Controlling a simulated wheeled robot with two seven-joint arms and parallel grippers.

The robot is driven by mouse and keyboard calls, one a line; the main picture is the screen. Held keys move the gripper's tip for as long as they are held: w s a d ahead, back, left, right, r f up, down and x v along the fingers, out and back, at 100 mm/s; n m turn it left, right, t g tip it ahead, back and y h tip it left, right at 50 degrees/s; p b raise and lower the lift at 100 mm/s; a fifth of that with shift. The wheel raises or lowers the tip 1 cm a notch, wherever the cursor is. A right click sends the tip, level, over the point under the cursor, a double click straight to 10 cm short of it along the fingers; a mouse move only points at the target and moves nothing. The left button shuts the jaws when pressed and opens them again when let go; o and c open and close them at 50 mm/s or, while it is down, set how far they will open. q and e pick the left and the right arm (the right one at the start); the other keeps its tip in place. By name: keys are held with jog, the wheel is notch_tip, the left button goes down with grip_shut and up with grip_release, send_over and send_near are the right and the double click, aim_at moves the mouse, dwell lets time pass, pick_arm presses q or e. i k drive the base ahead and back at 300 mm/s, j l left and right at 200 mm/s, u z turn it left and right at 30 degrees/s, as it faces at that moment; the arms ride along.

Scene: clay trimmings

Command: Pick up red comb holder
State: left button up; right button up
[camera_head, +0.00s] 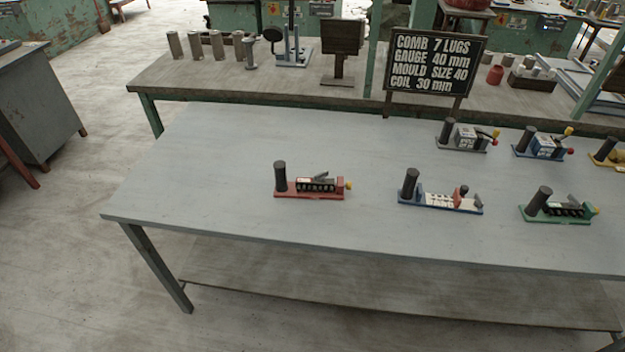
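The red comb holder (310,194) sits on the grey table in the middle of the view. It has a flat red base, an upright dark grey cylinder at its left end, a row of dark comb lugs in the middle and a small yellow tip at its right end. Nothing covers it. Neither of my grippers shows in the head view.
The grey table (200,205) is clear to the left of the red holder. A blue holder (440,205) and a green holder (556,213) stand to its right, with several more behind. A dark sign (434,62) stands at the table's back edge, before a workbench (190,78).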

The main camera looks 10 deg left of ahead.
aim_at(309, 188)
jog(key=i+l+u, duration=0.25)
jog(key=l, duration=0.2)
jog(key=l+u, duration=0.2)
jog(key=l, duration=0.2)
jog(key=i+l+u, duration=0.25)
jog(key=l, duration=0.25)
jog(key=l+u, duration=0.2)
jog(key=l, duration=0.25)
jog(key=i+j+z, duration=0.1)
jog(key=j+z, duration=0.15)
jog(key=j, duration=0.25)
